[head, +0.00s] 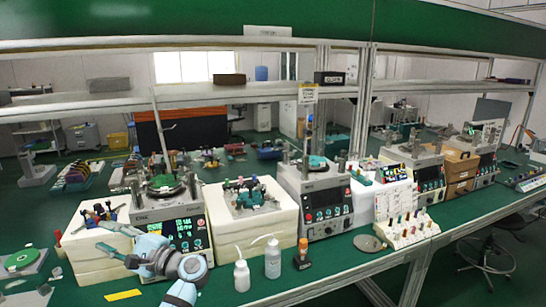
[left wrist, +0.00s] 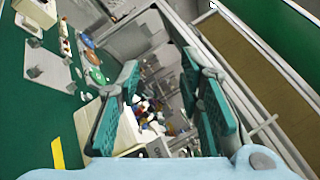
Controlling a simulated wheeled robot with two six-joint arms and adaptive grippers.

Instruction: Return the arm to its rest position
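My left arm comes in at the bottom left of the head view, over the front of the green bench. Its left gripper (head: 101,236) points left, in front of a white block. In the left wrist view the left gripper (left wrist: 162,72) has its two teal finger pads spread apart, with nothing held between them. Beyond the gap are a white block and several small coloured parts, blurred. My right arm and right gripper are not in view.
A lapping machine (head: 182,225) stands right behind my left arm. White bottles (head: 242,276) stand to its right. A yellow strip (head: 123,295) lies on the bench (head: 330,262) near its front edge. A stool (head: 487,252) stands at the right.

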